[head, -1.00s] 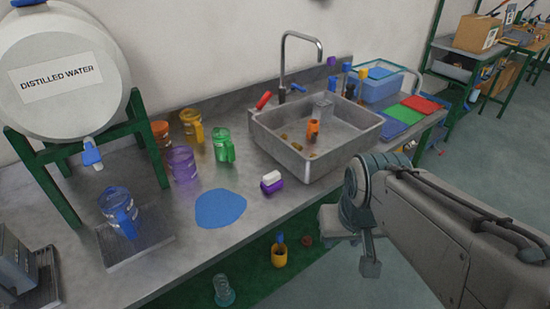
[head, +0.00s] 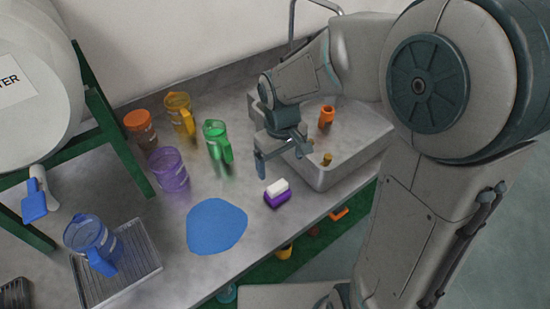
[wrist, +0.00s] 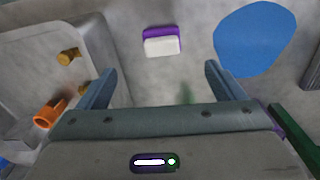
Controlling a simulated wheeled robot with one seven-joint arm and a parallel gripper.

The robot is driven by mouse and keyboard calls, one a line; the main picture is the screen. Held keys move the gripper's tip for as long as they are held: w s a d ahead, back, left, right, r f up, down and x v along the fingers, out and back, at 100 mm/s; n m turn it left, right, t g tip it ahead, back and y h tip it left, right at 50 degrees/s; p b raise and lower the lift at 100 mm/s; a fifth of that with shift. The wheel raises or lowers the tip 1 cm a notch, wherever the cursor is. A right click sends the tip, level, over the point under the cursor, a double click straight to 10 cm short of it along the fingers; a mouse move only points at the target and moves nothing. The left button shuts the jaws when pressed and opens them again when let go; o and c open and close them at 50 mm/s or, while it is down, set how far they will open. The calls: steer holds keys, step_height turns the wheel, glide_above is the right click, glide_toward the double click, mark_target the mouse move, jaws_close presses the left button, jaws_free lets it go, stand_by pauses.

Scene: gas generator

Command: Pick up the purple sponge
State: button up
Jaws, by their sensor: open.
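The purple sponge (head: 277,199) lies on the grey counter, with a white block (head: 278,187) on its top or forming its upper layer. In the wrist view the sponge (wrist: 161,32) shows as a purple strip beside the white part (wrist: 162,47), ahead of and between the two fingers. My gripper (head: 282,165) is open and empty, above the counter behind the sponge and beside the sink. The gripper also shows in the wrist view (wrist: 158,80), its fingers spread wide apart. Nothing touches the sponge except the counter and the white part.
The metal sink (head: 350,165) stands right of the sponge, with an orange item (head: 327,116) inside. A blue flat patch (head: 217,226) lies to the left. A green jug (head: 216,140) and purple jug (head: 169,169) stand behind left. The counter's front edge is near.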

mark_target(276, 185)
steer(key=shift+n, duration=0.3)
steer(key=f, duration=0.2)
steer(key=w+a+f, duration=0.1)
steer(key=f, duration=0.5)
steer(key=shift+w+a+f, duration=0.15)
steer(key=shift+w, duration=0.05)
steer(key=shift+d+f, duration=0.2)
steer(key=shift+f, duration=3)
steer(key=c, duration=1.1)
